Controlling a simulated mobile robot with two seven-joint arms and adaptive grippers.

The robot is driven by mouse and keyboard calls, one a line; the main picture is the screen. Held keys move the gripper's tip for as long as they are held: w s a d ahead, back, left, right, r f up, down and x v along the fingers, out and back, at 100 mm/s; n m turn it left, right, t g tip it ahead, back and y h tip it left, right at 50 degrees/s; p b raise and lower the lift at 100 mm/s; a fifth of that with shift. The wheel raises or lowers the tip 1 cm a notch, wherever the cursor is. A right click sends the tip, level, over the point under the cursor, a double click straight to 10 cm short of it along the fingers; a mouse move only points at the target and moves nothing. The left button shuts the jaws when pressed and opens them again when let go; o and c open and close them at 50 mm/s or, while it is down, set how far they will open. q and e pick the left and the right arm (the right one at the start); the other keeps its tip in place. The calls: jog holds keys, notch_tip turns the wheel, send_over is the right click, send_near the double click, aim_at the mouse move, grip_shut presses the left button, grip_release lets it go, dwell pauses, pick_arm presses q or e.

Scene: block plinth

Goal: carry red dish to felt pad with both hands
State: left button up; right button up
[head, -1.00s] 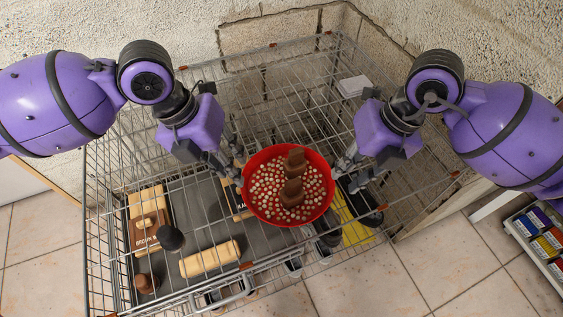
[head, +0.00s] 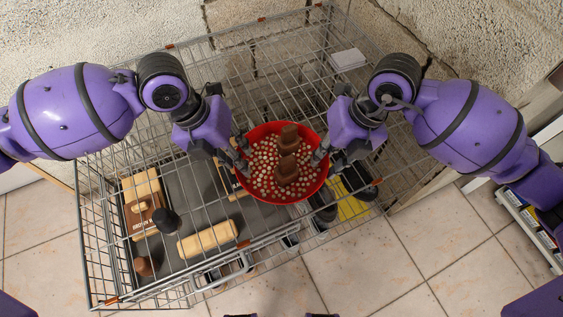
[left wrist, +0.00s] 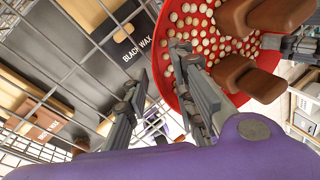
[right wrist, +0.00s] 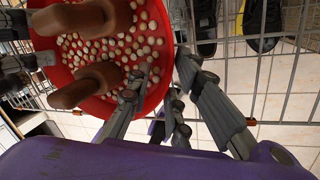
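The red dish (head: 313,190) is a round bowl full of pale beads, with brown stepped blocks standing in it. It sits level at the wire cart's top; what bears it is hidden. My left gripper (head: 240,155) is open at the dish's left rim. In the left wrist view one finger is over the beads and one outside the red wall (left wrist: 176,98). My right gripper (head: 322,158) is open at the right rim, its fingers likewise either side of the wall (right wrist: 158,88). I cannot tell which surface is the felt pad; a pale flat square (head: 348,58) lies at the back right.
The wire cart (head: 85,225) surrounds the dish. A rough stone wall (head: 100,35) stands behind.

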pick_arm(q)
jog(key=shift+d+f, duration=0.15)
jog(key=shift+f, duration=0.35)
pick_arm(e)
jog(key=shift+a+f, duration=0.15)
jog(key=shift+f, duration=0.35)
pick_arm(q)
jog(key=c, duration=0.5)
pick_arm(e)
grip_shut()
pick_arm(q)
grip_shut()
jog(key=shift+d+r, duration=0.1)
